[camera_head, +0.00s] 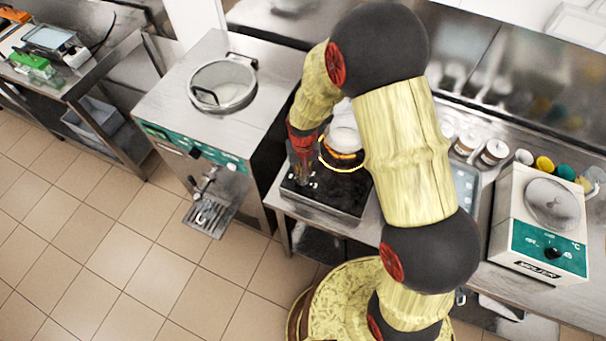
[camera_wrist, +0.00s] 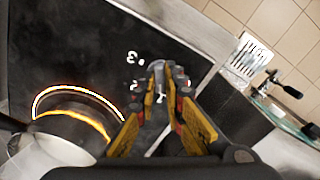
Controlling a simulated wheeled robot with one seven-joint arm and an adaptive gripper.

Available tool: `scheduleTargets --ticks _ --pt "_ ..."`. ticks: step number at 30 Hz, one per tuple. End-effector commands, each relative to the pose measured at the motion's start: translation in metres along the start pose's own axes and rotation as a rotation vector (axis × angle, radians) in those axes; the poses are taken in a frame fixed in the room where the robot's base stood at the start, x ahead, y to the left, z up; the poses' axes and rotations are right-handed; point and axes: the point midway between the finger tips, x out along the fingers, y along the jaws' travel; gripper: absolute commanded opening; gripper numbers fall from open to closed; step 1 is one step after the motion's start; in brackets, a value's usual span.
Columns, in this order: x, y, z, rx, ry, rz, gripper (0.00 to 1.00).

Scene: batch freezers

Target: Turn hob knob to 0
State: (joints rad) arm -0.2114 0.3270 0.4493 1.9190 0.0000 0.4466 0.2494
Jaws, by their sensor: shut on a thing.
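The black hob (camera_head: 335,195) stands on the steel counter, with a ring glowing orange (camera_wrist: 75,112) around the base of a pot (camera_head: 342,138). The pot also shows in the wrist view (camera_wrist: 45,155). My gripper (camera_head: 303,168) points down at the hob's front left part. In the wrist view my gripper (camera_wrist: 164,84) is shut on the grey hob knob (camera_wrist: 155,66), its yellow fingers on either side. White digits are printed around the knob; a 3 is readable and others are partly hidden by the fingers. The knob's pointer is not clear.
A batch freezer (camera_head: 215,95) with a round lid stands left of the hob, its spout and drip tray (camera_head: 210,215) facing front. A white appliance (camera_head: 540,225) with a green panel stands at right. Jars (camera_head: 492,153) line the counter back. Tiled floor is free at front left.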

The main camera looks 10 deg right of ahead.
Motion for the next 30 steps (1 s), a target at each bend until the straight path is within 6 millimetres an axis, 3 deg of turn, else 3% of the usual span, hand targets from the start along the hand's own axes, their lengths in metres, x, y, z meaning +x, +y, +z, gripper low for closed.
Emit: scheduleTargets --ticks 30 --pt "-0.0006 -0.0003 -0.0011 -0.895 0.003 0.001 0.00"
